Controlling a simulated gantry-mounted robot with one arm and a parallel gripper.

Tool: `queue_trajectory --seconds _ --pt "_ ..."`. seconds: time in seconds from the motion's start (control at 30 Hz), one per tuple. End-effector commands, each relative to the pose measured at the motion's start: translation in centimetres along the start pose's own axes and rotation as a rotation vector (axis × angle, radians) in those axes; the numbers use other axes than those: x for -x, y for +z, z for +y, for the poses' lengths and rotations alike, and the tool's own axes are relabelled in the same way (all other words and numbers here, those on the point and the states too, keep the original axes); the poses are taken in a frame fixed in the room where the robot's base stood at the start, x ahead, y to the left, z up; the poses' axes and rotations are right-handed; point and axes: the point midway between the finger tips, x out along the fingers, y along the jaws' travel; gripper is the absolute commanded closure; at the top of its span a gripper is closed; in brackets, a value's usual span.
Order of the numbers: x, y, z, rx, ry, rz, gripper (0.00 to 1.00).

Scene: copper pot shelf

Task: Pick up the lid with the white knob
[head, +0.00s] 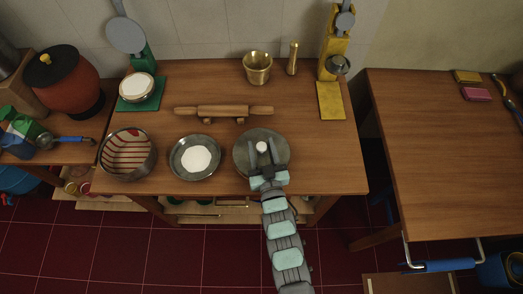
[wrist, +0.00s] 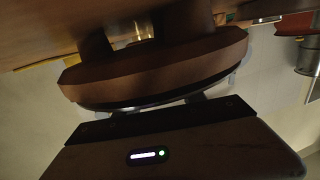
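The lid (head: 241,142) is a grey disc at the right of the middle table, with a white knob (head: 262,147) at its centre. My gripper (head: 263,150) reaches in from the front over the lid. Its two fingers are spread on either side of the knob, with a small gap visible on each side. Whether the fingertips are level with the knob I cannot tell. The wrist view shows a thick brown round wooden piece (wrist: 160,72) with a thin dark edge (wrist: 140,104) against it; the knob is hidden there.
A rolling pin (head: 223,111) lies behind the lid. A steel plate with white contents (head: 178,163) is to its left, then a striped bowl (head: 108,157). A brass cup (head: 257,68) and a yellow stand (head: 331,100) are at the back. The right table (head: 450,150) is mostly clear.

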Motion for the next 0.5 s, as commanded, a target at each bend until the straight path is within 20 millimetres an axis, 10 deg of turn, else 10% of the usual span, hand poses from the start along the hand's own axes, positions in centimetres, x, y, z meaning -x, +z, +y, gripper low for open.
queue_trajectory --seconds 0.5 --pt "0.00 -0.01 0.01 0.000 0.000 0.000 0.96"
